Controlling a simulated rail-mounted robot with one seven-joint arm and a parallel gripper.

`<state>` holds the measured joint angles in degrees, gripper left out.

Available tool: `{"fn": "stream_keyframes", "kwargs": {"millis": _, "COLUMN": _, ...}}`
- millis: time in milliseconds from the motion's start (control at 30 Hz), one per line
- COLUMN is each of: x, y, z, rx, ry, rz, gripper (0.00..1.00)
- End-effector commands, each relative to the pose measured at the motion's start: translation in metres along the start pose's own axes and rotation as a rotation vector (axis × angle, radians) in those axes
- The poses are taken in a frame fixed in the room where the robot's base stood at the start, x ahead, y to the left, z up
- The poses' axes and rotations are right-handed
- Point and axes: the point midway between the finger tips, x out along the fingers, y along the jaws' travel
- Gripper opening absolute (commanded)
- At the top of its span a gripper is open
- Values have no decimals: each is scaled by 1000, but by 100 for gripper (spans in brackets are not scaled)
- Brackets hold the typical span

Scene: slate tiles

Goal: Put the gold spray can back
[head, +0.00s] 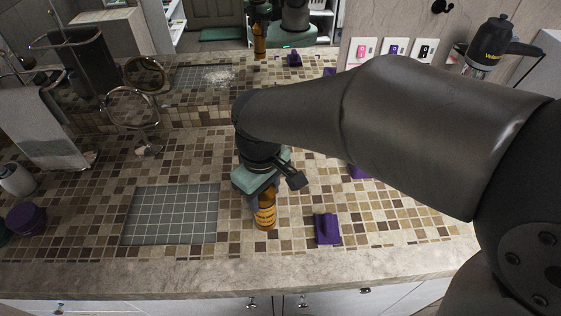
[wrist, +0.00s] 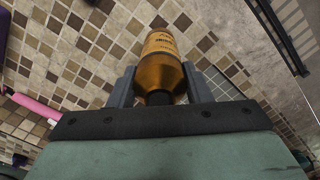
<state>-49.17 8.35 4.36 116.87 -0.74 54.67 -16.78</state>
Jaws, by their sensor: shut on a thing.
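The gold spray can (head: 265,212) is upright or nearly so, just below my gripper (head: 262,190) in the head view. It has dark lettering on its side. In the wrist view the can (wrist: 160,62) lies between the two grey fingers of my gripper (wrist: 160,88), which is shut on it. The fingers hide part of the can's upper end. I cannot tell whether its base touches the tiled counter. A grey gridded mat (head: 172,214) lies flat to the left of the can and is bare.
A purple block-like object (head: 327,229) stands close to the right of the can; another (head: 360,172) is farther back, partly behind my arm. A round mirror (head: 132,108) stands at back left. Purple jar (head: 26,219) is at far left. The counter's front edge (head: 240,275) is near.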

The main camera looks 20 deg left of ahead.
Motion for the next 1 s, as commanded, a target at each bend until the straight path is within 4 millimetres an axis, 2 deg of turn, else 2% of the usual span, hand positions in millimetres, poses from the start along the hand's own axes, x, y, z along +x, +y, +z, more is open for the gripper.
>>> {"fn": "stream_keyframes", "kwargs": {"millis": 200, "x": 30, "y": 2, "z": -1, "rx": 0, "ry": -3, "rz": -1, "gripper": 0}}
{"fn": "stream_keyframes", "kwargs": {"millis": 633, "x": 38, "y": 2, "z": -1, "rx": 1, "ry": -1, "rz": 0, "gripper": 0}}
{"fn": "stream_keyframes", "kwargs": {"millis": 667, "x": 38, "y": 2, "z": -1, "rx": 1, "ry": -1, "rz": 0, "gripper": 47}}
{"fn": "stream_keyframes", "kwargs": {"millis": 733, "x": 37, "y": 2, "z": -1, "rx": 1, "ry": -1, "rz": 0, "gripper": 66}}
{"fn": "stream_keyframes", "kwargs": {"millis": 1000, "x": 36, "y": 2, "z": -1, "rx": 1, "ry": -1, "rz": 0, "gripper": 66}}
